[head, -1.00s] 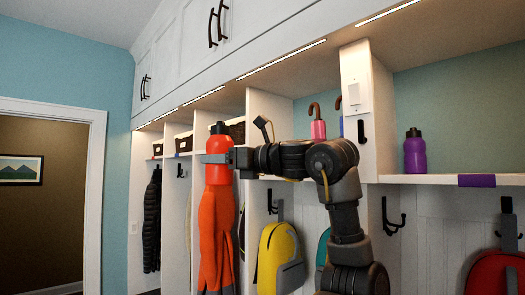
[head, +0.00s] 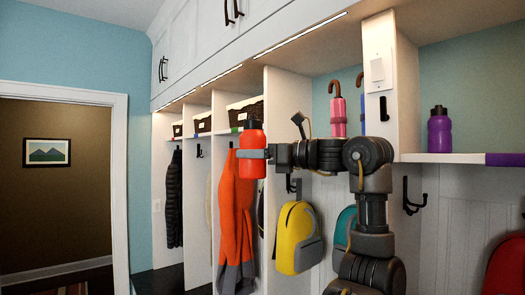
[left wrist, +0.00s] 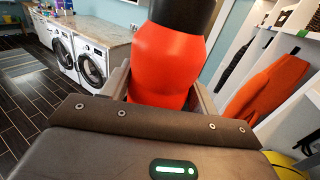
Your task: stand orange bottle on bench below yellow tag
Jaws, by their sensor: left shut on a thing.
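The orange bottle (head: 252,138), with a black cap, is upright in the grip of my left gripper (head: 254,153), high in front of the cubbies. In the left wrist view the bottle (left wrist: 165,62) stands between the fingers, its lower part hidden by the gripper body. The dark bench (head: 172,281) shows at the lower left of the head view, under the cubbies. I cannot make out a yellow tag. My right gripper is not in view.
An orange jacket (head: 235,225) hangs behind the bottle, and a yellow backpack (head: 297,240) hangs right of it. A purple bottle (head: 439,132) stands on the right shelf by a purple tag (head: 505,159). A doorway opens at left. Washers (left wrist: 92,62) show in the left wrist view.

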